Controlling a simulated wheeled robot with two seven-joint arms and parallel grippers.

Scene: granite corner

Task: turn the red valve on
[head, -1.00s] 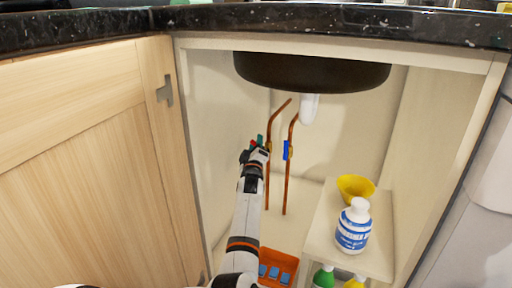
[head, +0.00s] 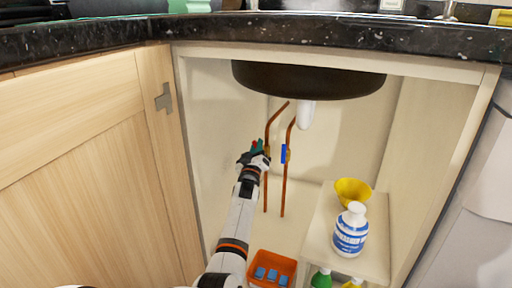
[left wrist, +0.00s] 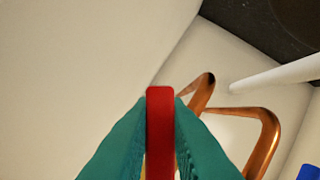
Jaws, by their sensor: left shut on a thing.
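The red valve handle (left wrist: 160,130) stands upright between the two green fingers of my left gripper (left wrist: 161,112) in the left wrist view. The fingers are shut on it from both sides. In the head view my left gripper (head: 255,150) is at the left copper pipe (head: 266,185), inside the cabinet, and only a little red (head: 259,144) shows there. The fingers and wrist hide most of the valve. My right gripper is not in view.
A blue valve handle (head: 284,153) sits on the right copper pipe (head: 285,190), close beside. The dark sink bowl (head: 310,80) and white drain (head: 306,115) hang above. A shelf (head: 318,245) holds a yellow bowl (head: 353,192) and white bottle (head: 350,235). An orange bin (head: 287,262) stands below.

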